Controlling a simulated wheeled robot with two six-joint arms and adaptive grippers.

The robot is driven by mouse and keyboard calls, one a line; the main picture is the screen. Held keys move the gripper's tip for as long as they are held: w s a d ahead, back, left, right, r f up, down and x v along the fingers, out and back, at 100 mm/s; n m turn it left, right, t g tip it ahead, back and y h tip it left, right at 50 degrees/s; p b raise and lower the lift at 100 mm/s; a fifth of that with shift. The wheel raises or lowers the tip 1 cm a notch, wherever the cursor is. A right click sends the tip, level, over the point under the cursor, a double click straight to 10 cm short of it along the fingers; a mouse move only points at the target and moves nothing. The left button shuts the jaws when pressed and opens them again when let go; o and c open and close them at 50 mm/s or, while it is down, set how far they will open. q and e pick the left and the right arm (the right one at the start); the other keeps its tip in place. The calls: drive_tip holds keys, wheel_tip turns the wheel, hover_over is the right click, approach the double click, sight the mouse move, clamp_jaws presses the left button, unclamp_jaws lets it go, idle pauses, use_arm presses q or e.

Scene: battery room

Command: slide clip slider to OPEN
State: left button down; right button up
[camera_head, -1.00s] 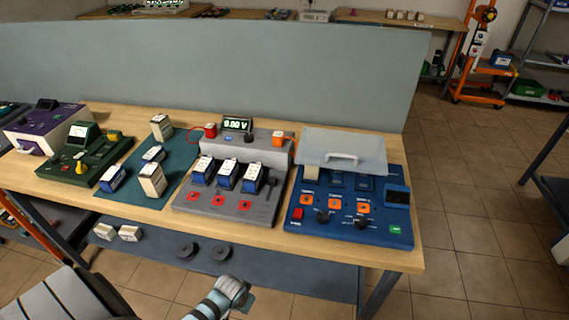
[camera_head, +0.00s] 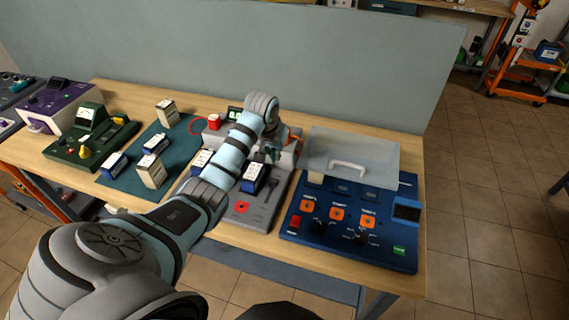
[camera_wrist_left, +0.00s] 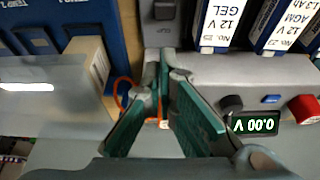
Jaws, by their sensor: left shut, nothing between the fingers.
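The grey battery tester (camera_head: 262,213) stands mid-bench with blue-and-white batteries (camera_head: 253,178) in its bays. What looks like the clip slider is a dark knob (camera_head: 271,184) on the tester's right side; the knob also shows at the top of the left wrist view (camera_wrist_left: 164,10). I cannot read an OPEN mark. My left gripper (camera_head: 272,154) is shut and empty, above the tester's raised back part, behind the knob and apart from it. In the left wrist view its teal fingers (camera_wrist_left: 163,85) are in front of the orange clip, which is mostly hidden. My right gripper is not in view.
The blue station (camera_head: 345,240) with its raised clear lid (camera_head: 350,153) stands close on the right. The tester's display (camera_wrist_left: 253,124) reads 0.00 V. A red clip (camera_head: 214,122) is at its back left. A green mat (camera_head: 130,180) with batteries lies left. A grey partition (camera_head: 340,75) stands behind.

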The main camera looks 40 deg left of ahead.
sight(274, 183)
use_arm(q)
drive_tip(key=x, duration=0.2)
drive_tip(key=b+x, duration=0.1)
drive_tip(key=x, duration=0.2)
drive_tip(key=b+x, duration=0.1)
drive_tip(key=x, duration=0.2)
drive_tip(key=shift+s+d+f, duration=0.15)
drive_tip(key=shift+s+f, duration=0.15)
drive_tip(key=shift+f, duration=0.05)
drive_tip(key=shift+f+b, duration=0.3)
drive_tip(key=shift+b, duration=0.1)
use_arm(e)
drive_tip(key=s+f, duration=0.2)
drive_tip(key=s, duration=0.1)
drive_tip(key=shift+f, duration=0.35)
use_arm(q)
drive_tip(key=shift+w, duration=0.15)
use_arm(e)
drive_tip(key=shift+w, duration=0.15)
